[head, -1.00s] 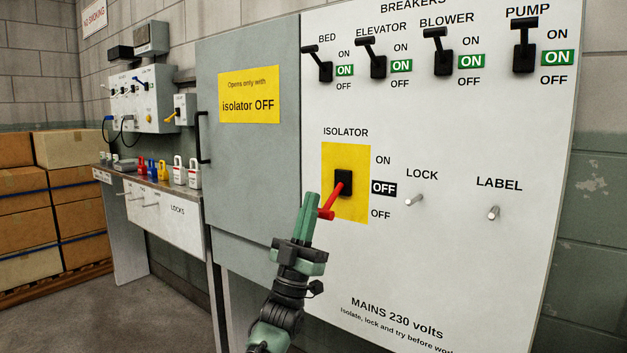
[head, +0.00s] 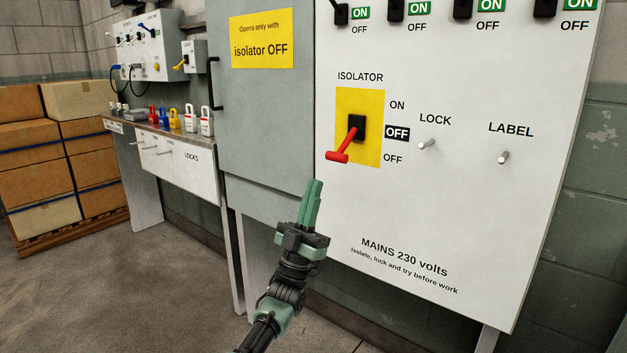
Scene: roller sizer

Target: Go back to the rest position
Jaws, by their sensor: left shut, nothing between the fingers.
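My left gripper (head: 314,184), with green fingers, is shut and empty. It points up in front of the lower part of the cabinet, below and left of the isolator switch, and is apart from it. The red isolator handle (head: 344,145) points down and to the left on its yellow plate (head: 371,101). The indicator beside it (head: 397,133) reads OFF. My right gripper is not in view.
The grey cabinet door (head: 262,120) is closed. A LOCK peg (head: 427,143) and a LABEL peg (head: 504,157) are bare. A shelf (head: 178,170) with several padlocks stands at left. Boxes (head: 95,145) sit on a pallet. Floor at lower left is clear.

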